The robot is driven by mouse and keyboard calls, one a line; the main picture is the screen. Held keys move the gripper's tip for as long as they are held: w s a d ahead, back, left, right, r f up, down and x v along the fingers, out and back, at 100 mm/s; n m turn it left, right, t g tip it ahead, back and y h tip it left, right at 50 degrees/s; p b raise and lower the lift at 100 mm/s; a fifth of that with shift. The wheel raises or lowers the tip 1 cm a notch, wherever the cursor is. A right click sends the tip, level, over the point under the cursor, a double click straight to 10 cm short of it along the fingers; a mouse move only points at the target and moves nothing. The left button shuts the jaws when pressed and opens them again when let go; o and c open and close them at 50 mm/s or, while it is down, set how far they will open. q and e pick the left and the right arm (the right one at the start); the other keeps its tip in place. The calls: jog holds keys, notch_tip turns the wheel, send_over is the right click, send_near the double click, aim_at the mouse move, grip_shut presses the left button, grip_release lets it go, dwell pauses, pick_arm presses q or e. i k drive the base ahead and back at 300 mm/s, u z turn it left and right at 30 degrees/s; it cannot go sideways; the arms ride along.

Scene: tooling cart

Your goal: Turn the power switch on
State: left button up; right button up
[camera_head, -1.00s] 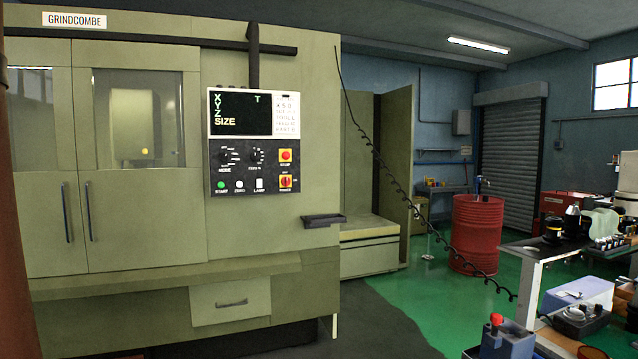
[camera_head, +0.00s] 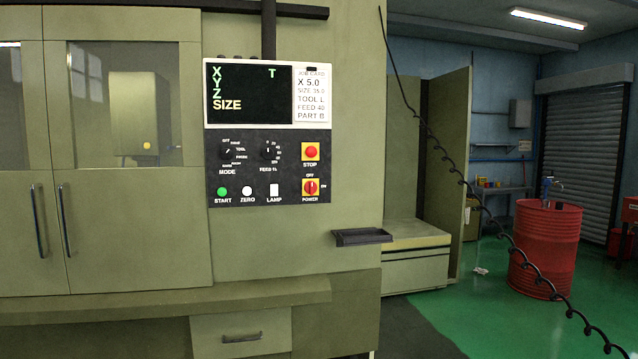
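The power switch (camera_head: 310,188) is a red rotary knob on a yellow plate, at the lower right of the machine's black control panel (camera_head: 240,146). OFF is marked above it and ON to its right. The knob's handle looks upright, in line with OFF. The red STOP button (camera_head: 311,152) on a yellow plate is just above it. The screen (camera_head: 248,108) above the panel shows X, Y, Z, SIZE and T with no values. Neither of my grippers is in view.
A small dark shelf (camera_head: 362,237) sticks out from the machine below and right of the panel. A coiled black cable (camera_head: 462,182) hangs across the right side. A red drum (camera_head: 545,250) stands on the green floor (camera_head: 480,320).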

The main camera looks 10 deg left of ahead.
aim_at(310, 186)
jog(key=i, duration=2.5)
jog(key=u, duration=3.7)
jog(key=k, duration=1)
jog(key=z, duration=1.85)
